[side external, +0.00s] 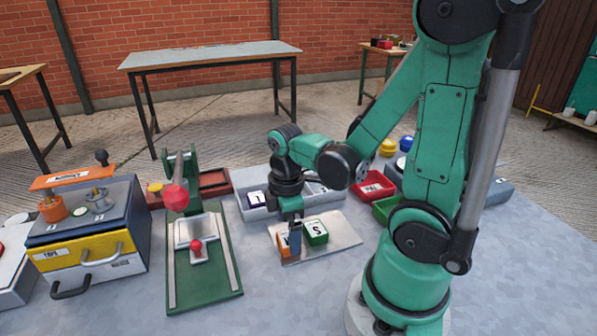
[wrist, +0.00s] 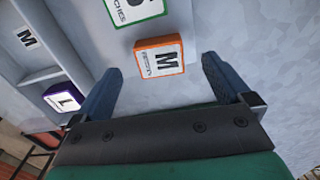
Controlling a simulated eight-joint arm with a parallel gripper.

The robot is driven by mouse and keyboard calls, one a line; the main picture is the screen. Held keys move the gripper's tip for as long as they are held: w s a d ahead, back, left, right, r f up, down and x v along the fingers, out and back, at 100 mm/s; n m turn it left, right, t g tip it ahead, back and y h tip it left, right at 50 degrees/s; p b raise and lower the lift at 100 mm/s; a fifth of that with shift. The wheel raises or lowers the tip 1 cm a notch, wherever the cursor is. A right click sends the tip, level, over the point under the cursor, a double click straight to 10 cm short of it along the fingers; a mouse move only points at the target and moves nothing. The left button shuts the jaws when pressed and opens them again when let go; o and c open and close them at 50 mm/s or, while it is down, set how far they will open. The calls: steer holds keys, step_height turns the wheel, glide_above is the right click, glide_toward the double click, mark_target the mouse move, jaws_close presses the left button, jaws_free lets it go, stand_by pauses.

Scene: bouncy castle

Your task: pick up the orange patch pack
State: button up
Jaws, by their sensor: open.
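The orange patch pack (side external: 284,246) stands on a flat light metal tray (side external: 338,236), partly hidden behind my gripper in the side view. In the wrist view the orange patch pack (wrist: 159,57) shows its white face marked M, ahead of and between my fingers. My gripper (side external: 295,240) is open and points down at the pack. In the wrist view my gripper (wrist: 160,85) has both blue-grey fingers wide apart with nothing between their tips that I can see held. A green patch pack (side external: 315,232) marked S is right beside the orange one.
A grey compartment bin (side external: 246,208) behind the tray holds a purple pack (wrist: 63,97) marked L. A green press (side external: 206,270) stands left. A red bin (side external: 373,186) and a green bin (side external: 384,209) sit right. The front table is clear.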

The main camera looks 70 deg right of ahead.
steer(key=shift+f, duration=1.15)
steer(key=c, duration=1.4)
steer(key=shift+o, duration=0.2)
steer(key=shift+r, duration=0.15)
step_height(320, 180, up, 24)
